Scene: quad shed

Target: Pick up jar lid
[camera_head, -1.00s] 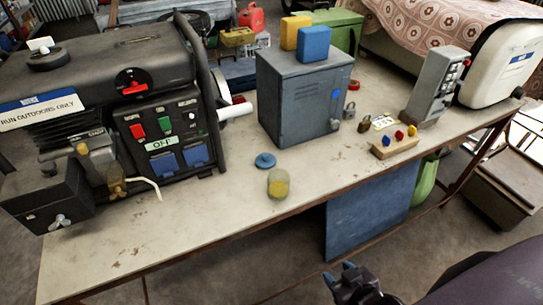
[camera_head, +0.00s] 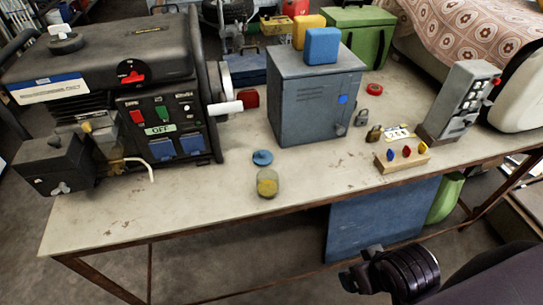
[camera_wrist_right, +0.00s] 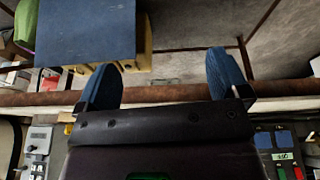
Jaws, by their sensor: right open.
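The blue jar lid (camera_head: 262,157) lies on the bench top, apart from and just behind a small jar with yellow contents (camera_head: 267,182). The jar stands upright near the bench's front edge. My right gripper (camera_head: 347,281) is in front of the bench at the lower right, away from the lid and partly hidden by its own wrist. In the right wrist view its two blue fingers (camera_wrist_right: 162,82) are spread with nothing between them. The lid cannot be made out in that view. My left gripper is not in view.
A black generator (camera_head: 110,95) stands left of the lid on the bench (camera_head: 215,210). A grey metal cabinet (camera_head: 305,100) stands behind right. A wooden block with coloured knobs (camera_head: 402,157) and padlocks (camera_head: 374,133) lie further right. The bench around the lid is clear.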

